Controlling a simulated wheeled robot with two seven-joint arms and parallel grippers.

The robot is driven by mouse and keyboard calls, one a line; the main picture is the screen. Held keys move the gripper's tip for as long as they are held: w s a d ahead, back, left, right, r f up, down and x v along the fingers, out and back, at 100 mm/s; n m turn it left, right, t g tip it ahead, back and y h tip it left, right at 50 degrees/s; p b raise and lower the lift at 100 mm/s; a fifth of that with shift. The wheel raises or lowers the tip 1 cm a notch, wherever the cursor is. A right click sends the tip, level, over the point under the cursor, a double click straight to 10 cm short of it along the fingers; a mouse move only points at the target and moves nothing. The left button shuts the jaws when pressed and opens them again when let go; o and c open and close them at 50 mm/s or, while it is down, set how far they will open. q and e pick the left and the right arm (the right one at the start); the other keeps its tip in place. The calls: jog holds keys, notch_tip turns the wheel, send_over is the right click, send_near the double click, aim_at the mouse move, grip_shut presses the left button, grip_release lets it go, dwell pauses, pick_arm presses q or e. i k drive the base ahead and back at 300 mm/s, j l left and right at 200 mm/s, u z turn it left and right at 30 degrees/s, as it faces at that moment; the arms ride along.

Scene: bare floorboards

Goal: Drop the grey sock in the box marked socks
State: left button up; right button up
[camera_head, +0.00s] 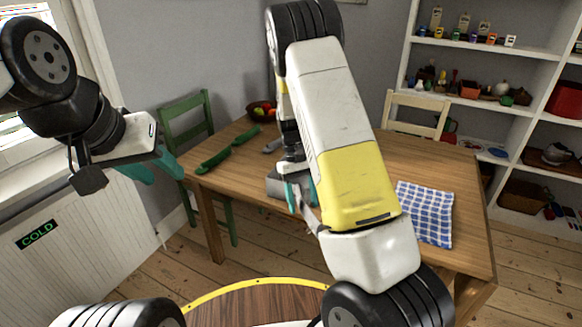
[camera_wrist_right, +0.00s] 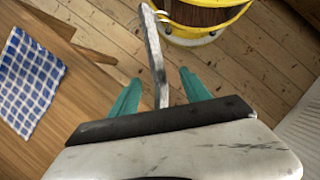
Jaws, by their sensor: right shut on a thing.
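My right gripper (camera_head: 301,196) is over the near side of the wooden table, shut on a thin grey strip, which looks like the grey sock (camera_head: 308,214). In the right wrist view the grey sock (camera_wrist_right: 156,55) sticks out lengthwise between the teal fingers (camera_wrist_right: 160,95). No label reading socks is visible. My left gripper (camera_head: 160,172) is open and empty, left of the table.
On the table (camera_head: 421,169) are long green things (camera_head: 215,160), a fruit bowl (camera_head: 262,110), a small grey thing (camera_head: 271,146) partly hidden by my arm, and a blue checked cloth (camera_head: 425,214). A green chair (camera_head: 190,110) and a pale chair (camera_head: 416,102) stand around it. Shelves (camera_head: 480,55) stand behind.

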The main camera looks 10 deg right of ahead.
aim_at(239, 140)
jog(key=i+z, duration=0.35)
jog(key=i, duration=0.2)
jog(key=i+j+z, duration=0.35)
jog(key=i, duration=0.2)
jog(key=l+u, duration=0.1)
jog(key=u, duration=0.2)
jog(key=k+l+u, duration=0.1)
jog(key=u, duration=0.25)
